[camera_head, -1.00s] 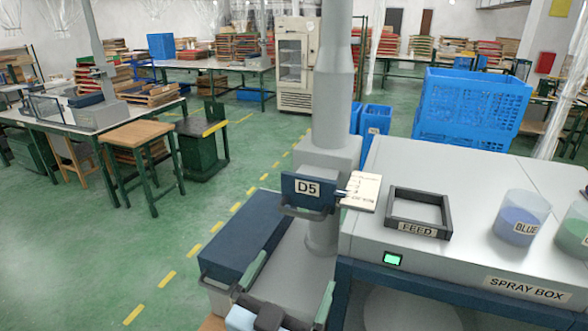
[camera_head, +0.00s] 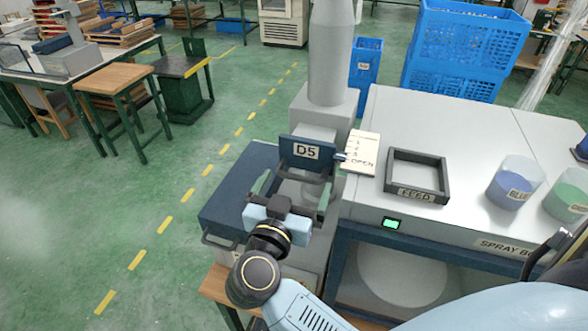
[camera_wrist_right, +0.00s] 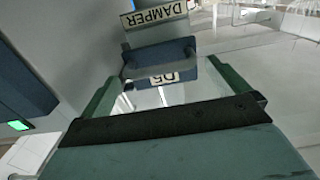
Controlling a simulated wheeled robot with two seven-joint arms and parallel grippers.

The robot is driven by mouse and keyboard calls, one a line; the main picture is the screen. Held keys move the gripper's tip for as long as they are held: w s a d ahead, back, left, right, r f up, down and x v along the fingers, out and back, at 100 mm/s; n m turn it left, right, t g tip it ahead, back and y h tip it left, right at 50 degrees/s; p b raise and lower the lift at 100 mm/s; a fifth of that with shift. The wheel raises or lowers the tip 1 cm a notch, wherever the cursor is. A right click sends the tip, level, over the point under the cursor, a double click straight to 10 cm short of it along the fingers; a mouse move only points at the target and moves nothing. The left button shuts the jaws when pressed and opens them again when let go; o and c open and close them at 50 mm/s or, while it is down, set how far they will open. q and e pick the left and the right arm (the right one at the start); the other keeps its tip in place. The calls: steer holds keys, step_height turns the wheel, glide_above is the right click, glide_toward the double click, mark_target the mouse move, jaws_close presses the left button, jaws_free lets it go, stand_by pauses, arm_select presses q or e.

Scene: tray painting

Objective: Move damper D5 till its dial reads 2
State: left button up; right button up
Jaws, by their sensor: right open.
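Damper D5 is a dark blue plate (camera_head: 307,152) with a white D5 label, on the grey duct at the spray box's left end. A grey handle bar shows on it in the right wrist view (camera_wrist_right: 160,57). Its pointer touches the left edge of a cream dial card (camera_head: 361,153) marked 1, 2, 3 and OPEN from the top. The pointer sits low, near 3 or OPEN; I cannot tell exactly. My right gripper (camera_head: 293,190) is open just in front of the plate, its green fingers apart on either side of the handle (camera_wrist_right: 160,80). My left gripper is out of view.
The spray box (camera_head: 400,115) stands right of the damper with a black FEED frame (camera_head: 417,195) and blue (camera_head: 512,188) and green (camera_head: 568,195) paint cups on top. Blue crates (camera_head: 465,45) stand behind. Green floor lies open to the left.

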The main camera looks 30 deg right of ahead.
mark_target(298, 180)
steer(key=shift+x, duration=1.6)
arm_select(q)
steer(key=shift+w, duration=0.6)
arm_select(e)
steer(key=shift+s, duration=0.1)
steer(key=c, duration=1)
steer(key=shift+x, duration=1.6)
steer(key=shift+c, duration=0.2)
steer(key=o, duration=1)
steer(key=shift+o, duration=0.2)
steer(key=shift+a, duration=0.1)
arm_select(q)
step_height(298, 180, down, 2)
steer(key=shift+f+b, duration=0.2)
steer(key=shift+b, duration=0.95)
arm_select(e)
steer(key=v, duration=1.3)
steer(key=shift+s, duration=0.2)
